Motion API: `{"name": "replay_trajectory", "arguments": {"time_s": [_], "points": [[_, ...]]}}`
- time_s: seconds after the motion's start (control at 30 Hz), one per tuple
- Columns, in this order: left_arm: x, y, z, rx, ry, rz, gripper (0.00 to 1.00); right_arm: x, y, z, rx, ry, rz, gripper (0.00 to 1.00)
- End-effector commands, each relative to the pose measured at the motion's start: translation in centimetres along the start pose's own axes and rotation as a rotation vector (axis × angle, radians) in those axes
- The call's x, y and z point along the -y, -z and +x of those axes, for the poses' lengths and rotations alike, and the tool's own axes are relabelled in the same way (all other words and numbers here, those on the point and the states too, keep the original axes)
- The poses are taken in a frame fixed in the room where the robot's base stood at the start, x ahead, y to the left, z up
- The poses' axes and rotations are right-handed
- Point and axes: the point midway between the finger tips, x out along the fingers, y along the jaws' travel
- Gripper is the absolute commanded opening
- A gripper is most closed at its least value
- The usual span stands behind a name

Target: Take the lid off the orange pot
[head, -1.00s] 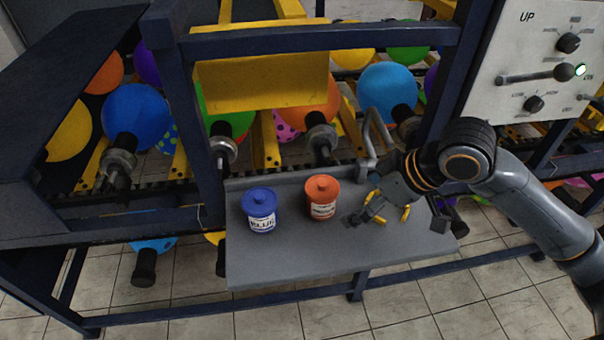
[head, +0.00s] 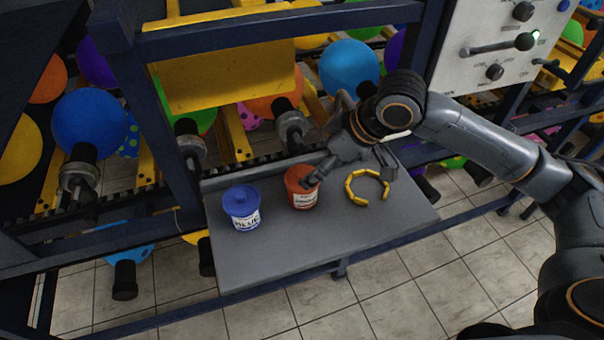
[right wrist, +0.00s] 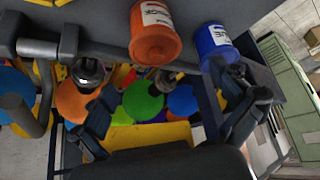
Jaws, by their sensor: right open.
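The orange pot (head: 301,200) stands upright on the grey shelf (head: 290,252), with its orange lid (head: 297,174) on and a white label on its front. My right gripper (head: 316,178) is open at the right of the pot's top, and a dark finger overlaps the lid's right side. Whether it touches the lid cannot be told. In the right wrist view the orange pot (right wrist: 153,32) shows above the gap between the spread fingers (right wrist: 170,118), which hold nothing. My left gripper is not in view.
A blue pot (head: 242,209) with its lid on stands left of the orange pot. A yellow segmented ring (head: 352,193), open at one side, lies to the right. A frame with balloons rises behind. The shelf's front part is clear.

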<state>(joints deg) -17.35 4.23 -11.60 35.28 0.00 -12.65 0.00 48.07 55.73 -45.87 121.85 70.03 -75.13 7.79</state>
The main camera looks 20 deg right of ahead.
Motion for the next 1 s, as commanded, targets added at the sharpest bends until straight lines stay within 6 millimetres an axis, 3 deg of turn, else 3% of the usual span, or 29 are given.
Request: {"name": "replay_trajectory", "arguments": {"time_s": [0.33, 0.63, 0.67, 0.87, 1.0], "points": [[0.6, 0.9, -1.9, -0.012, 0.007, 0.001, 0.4, -0.4, 0.2, 4.4, 0.001, 0.003, 0.001, 1.0], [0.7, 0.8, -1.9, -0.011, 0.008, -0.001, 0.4, -0.4, 0.0, 5.2, 0.001, 0.0, -0.001, 1.0], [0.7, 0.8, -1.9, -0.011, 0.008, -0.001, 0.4, -0.4, 0.0, 5.2, 0.001, 0.0, -0.001, 0.98], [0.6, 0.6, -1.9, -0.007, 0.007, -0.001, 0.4, -0.4, 0.0, 5.2, 0.001, 0.0, -0.001, 0.61], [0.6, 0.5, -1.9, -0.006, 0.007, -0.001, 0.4, -0.4, 0.0, 5.2, 0.001, 0.0, -0.001, 0.59]]}}
